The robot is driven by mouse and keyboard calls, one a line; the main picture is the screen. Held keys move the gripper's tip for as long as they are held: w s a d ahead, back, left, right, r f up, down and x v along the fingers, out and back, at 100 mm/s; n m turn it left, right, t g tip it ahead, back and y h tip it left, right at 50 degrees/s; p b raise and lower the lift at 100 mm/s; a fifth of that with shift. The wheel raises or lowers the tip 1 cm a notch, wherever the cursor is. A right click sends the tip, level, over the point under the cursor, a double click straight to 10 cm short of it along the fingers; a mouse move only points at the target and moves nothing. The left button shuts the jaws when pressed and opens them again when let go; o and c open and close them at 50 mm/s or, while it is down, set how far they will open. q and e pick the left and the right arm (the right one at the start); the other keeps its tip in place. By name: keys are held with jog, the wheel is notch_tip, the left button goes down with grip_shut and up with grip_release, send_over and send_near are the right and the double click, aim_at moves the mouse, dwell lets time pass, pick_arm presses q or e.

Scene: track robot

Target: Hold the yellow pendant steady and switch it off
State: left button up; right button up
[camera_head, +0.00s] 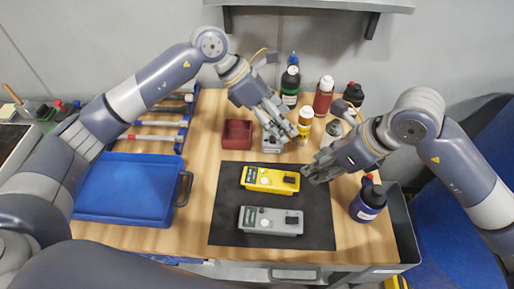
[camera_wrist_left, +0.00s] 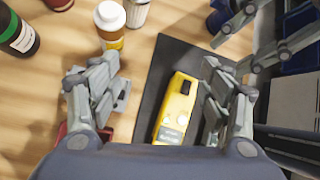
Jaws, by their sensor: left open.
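The yellow pendant (camera_head: 262,178) lies on a black mat (camera_head: 228,208), with a dark switch at its right end. A grey pendant (camera_head: 255,220) lies in front of it on the mat. My left gripper (camera_head: 283,133) is open behind the mat, above the table. In the left wrist view the yellow pendant (camera_wrist_left: 178,105) shows between its spread fingers, nearer the right finger, apparently below them. My right gripper (camera_head: 310,176) is just right of the yellow pendant's switch end, its fingers apart and empty. In the left wrist view it (camera_wrist_left: 228,55) enters from the upper right. I cannot tell whether it touches the pendant.
A dark red bin (camera_head: 237,133) stands behind the mat. Several bottles stand at the back right, including a yellow one with a white cap (camera_head: 305,120). A blue bottle (camera_head: 367,205) is at the right. A blue tray (camera_head: 125,190) lies at the left.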

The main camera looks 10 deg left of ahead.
aim_at(257, 176)
pick_arm(q)
jog(key=s+a+f+m+y, duration=0.3)
jog(key=s+a+m+y, duration=0.1)
jog(key=s+y, duration=0.4)
jog(key=shift+g, duration=0.3)
jog(key=f, duration=1)
jog(key=shift+s+d, duration=0.1)
jog(key=shift+d, duration=0.1)
